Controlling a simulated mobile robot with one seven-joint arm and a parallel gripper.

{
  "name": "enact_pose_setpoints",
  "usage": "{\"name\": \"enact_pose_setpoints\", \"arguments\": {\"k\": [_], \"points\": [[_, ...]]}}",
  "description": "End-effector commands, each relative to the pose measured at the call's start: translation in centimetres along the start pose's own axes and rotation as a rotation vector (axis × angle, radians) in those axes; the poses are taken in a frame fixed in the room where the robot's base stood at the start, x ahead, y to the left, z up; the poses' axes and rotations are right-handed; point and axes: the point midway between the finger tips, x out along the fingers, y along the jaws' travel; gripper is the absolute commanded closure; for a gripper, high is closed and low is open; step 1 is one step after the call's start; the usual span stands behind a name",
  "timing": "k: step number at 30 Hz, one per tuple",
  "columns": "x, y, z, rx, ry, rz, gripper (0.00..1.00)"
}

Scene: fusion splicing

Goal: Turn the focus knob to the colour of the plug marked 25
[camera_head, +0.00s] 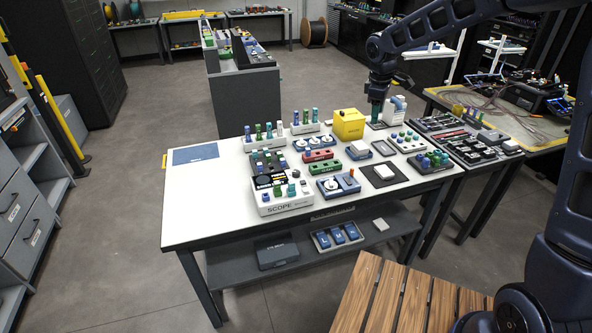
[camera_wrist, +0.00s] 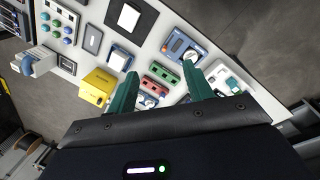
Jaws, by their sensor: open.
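A white box lettered SCOPE (camera_head: 286,203) stands at the front of the white table, with blue and green plugs on it. A blue unit with a white round knob (camera_head: 338,186) is right of it; it also shows in the wrist view (camera_wrist: 183,47). I cannot tell which knob is the focus knob. Several blue, green and white plugs stand in a rack (camera_head: 263,136) at the back; no number 25 is readable. My gripper (camera_head: 375,119) is above the table's back right, beside the yellow box. In the wrist view its green fingers (camera_wrist: 160,70) are apart with nothing gripped.
A white button panel (camera_head: 404,140) is at the right. A blue mat (camera_head: 195,154) lies at the back left; the table's front left is clear.

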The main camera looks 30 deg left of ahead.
Motion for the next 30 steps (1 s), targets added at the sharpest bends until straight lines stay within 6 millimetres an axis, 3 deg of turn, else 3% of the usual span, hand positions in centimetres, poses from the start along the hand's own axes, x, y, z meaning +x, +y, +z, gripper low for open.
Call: {"name": "enact_pose_setpoints", "arguments": {"k": [1, 9, 18, 24, 30], "points": [[1.1, -0.4, -2.1, -0.050, 0.003, -0.013, 0.49], [6.2, -3.1, -12.5, -0.304, 0.029, -0.064, 0.49], [11.8, -7.9, -22.3, -0.549, 0.068, -0.120, 0.49], [13.8, -9.9, -25.3, -0.628, 0.082, -0.139, 0.49], [14.9, -10.4, -25.9, -0.641, 0.085, -0.142, 0.49]]}}
